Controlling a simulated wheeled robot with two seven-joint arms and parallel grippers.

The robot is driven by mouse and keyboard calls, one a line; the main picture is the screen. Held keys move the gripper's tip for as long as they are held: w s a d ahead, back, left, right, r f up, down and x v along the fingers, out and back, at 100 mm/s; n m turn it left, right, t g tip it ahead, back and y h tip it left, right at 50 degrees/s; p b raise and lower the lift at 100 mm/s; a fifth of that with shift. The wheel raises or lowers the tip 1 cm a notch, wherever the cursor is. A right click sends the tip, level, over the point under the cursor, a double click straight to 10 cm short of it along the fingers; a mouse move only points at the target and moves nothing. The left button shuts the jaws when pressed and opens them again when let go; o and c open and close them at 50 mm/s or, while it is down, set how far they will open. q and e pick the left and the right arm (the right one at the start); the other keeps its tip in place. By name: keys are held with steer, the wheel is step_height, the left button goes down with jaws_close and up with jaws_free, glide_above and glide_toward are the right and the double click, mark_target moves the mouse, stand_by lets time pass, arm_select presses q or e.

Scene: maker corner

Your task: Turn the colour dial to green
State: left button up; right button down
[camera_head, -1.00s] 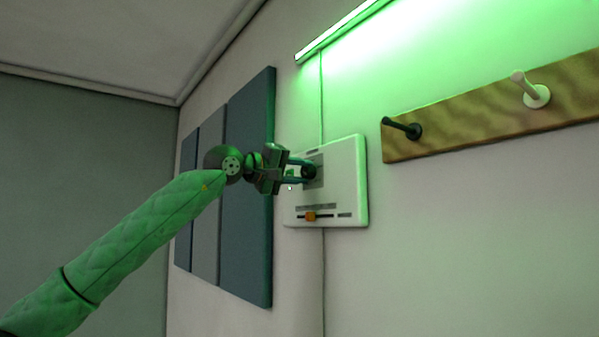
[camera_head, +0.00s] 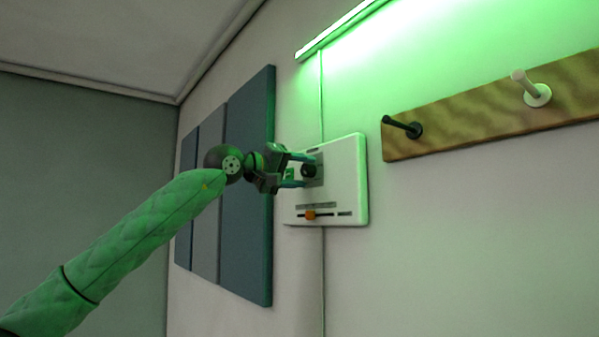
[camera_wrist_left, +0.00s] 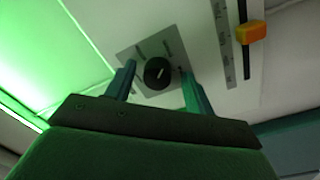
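The colour dial (camera_head: 309,171) is a round black knob on a grey plate on the white wall panel (camera_head: 349,180). In the left wrist view the dial (camera_wrist_left: 158,72) shows a pale pointer line; the small labels around it are too blurred to read. My left gripper (camera_head: 300,170) is open, its fingers on either side of the dial. In the left wrist view both fingers of the left gripper (camera_wrist_left: 160,90) stand apart from the knob. The light bar (camera_head: 340,30) above glows green. My right gripper is not in view.
An orange slider (camera_head: 310,215) sits low on the panel, below the dial. A wooden rail (camera_head: 470,117) with a black peg (camera_head: 402,127) and a white peg (camera_head: 530,90) is to the right. Blue-grey wall pads (camera_head: 250,190) are to the left.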

arm_select(q)
steer(key=shift+a, duration=0.1)
steer(key=b+v, duration=0.2)
steer(key=v, duration=0.5)
steer(key=shift+s+a, duration=0.2)
steer(key=shift+a, duration=0.1)
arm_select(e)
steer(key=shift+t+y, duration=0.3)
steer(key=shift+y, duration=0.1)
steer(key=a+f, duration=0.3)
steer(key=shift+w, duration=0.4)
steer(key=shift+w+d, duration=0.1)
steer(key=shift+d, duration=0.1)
